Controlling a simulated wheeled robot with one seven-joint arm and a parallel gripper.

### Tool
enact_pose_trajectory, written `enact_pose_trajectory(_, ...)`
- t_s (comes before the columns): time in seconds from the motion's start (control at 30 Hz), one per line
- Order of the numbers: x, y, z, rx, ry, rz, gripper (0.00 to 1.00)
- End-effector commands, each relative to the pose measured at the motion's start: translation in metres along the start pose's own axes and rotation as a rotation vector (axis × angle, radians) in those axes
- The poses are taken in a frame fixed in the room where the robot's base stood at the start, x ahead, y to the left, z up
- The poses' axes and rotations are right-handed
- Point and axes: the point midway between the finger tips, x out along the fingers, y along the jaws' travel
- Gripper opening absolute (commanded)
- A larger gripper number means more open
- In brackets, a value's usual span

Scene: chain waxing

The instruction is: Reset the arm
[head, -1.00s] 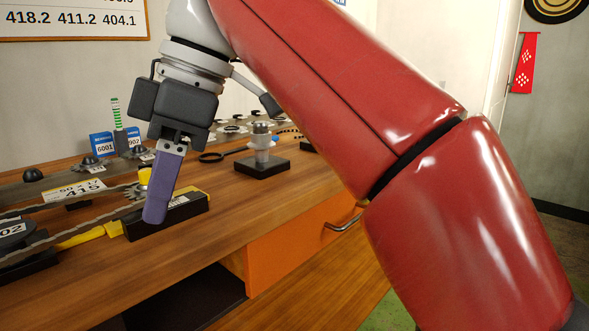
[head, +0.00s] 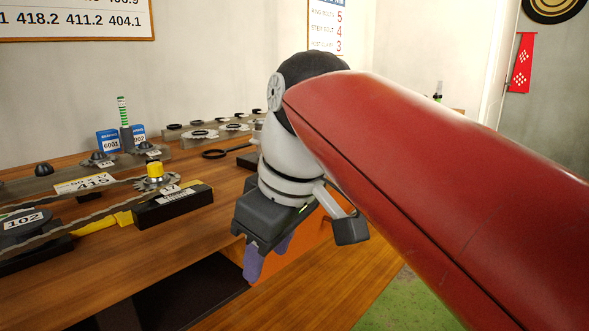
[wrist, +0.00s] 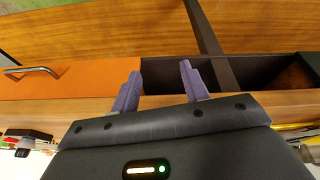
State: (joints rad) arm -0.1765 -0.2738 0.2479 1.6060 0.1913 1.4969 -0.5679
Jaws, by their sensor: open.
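My gripper (head: 267,258) hangs in front of the bench's front edge in the head view, pointing down. In the wrist view its two purple fingers (wrist: 158,88) stand apart with nothing between them. Behind the fingers in that view are the orange drawer front (wrist: 70,88) and a dark open bay (wrist: 172,72). In the head view my red arm reaches in from the right and covers part of the bench's right side.
The wooden bench (head: 175,235) holds a black block with a yellow knob (head: 155,170), bars with chains and a 415 label (head: 85,183), blue number cards (head: 108,141) and a magnifier (head: 215,153). Green floor (head: 415,295) shows at the lower right.

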Motion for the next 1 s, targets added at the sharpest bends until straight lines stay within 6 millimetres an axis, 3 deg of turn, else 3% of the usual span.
enact_pose_trajectory(0.03, 0.012, 0.01, 0.027, 0.115, -0.001, 0.05, 0.45)
enact_pose_trajectory(0.13, 0.038, 0.029, 0.08, 0.345, 0.014, 0.145, 0.45)
enact_pose_trajectory(0.3, 0.083, 0.043, 0.169, 0.677, 0.061, 0.268, 0.45)
enact_pose_trajectory(0.43, 0.111, 0.042, 0.215, 0.843, 0.099, 0.32, 0.45)
enact_pose_trajectory(0.6, 0.128, 0.039, 0.24, 0.934, 0.126, 0.346, 0.45)
enact_pose_trajectory(0.8, 0.13, 0.039, 0.242, 0.943, 0.126, 0.347, 0.45)
enact_pose_trajectory(0.9, 0.13, 0.039, 0.242, 0.942, 0.126, 0.346, 0.36)
enact_pose_trajectory(1.0, 0.13, 0.039, 0.242, 0.941, 0.126, 0.346, 0.36)
